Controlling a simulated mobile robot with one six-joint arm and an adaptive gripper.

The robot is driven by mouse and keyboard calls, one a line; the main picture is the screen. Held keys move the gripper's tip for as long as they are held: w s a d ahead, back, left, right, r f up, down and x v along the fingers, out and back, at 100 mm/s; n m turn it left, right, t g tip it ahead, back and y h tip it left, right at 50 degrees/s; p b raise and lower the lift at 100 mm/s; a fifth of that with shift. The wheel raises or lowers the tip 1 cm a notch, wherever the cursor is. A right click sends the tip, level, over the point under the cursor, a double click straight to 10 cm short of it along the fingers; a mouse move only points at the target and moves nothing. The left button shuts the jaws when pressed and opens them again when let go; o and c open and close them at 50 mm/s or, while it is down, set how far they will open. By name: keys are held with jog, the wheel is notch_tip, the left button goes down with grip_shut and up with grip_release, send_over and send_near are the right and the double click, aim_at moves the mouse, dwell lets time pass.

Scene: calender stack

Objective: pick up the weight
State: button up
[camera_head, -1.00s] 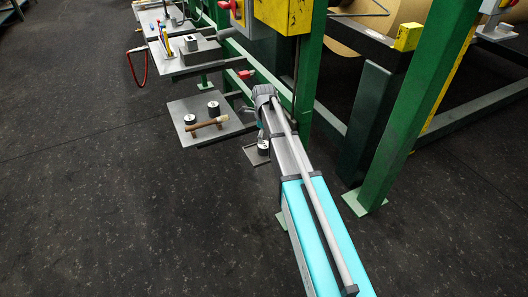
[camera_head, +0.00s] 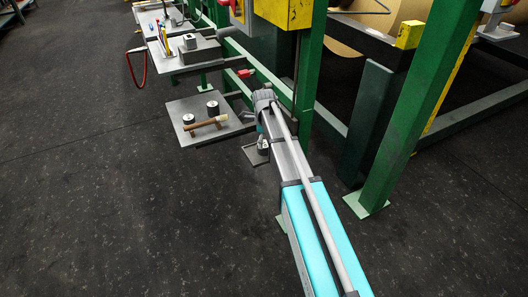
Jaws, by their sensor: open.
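The gripper is small and partly covered by my arm, so I cannot tell whether the fingers touch the weight. Two similar weights, one in front (camera_head: 189,120) and one behind (camera_head: 213,107), stand on a larger grey low shelf to the left (camera_head: 179,107).
A wooden-handled hammer (camera_head: 208,127) lies on the larger low shelf. Higher grey shelves (camera_head: 175,65) hold tools and blocks. Green posts (camera_head: 385,165) stand close on the right of my arm. The dark floor (camera_head: 110,210) is clear at left.

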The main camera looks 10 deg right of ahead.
jog(key=shift+f+b, duration=0.8)
jog(key=shift+f, duration=0.35)
jog(key=c, duration=1.2)
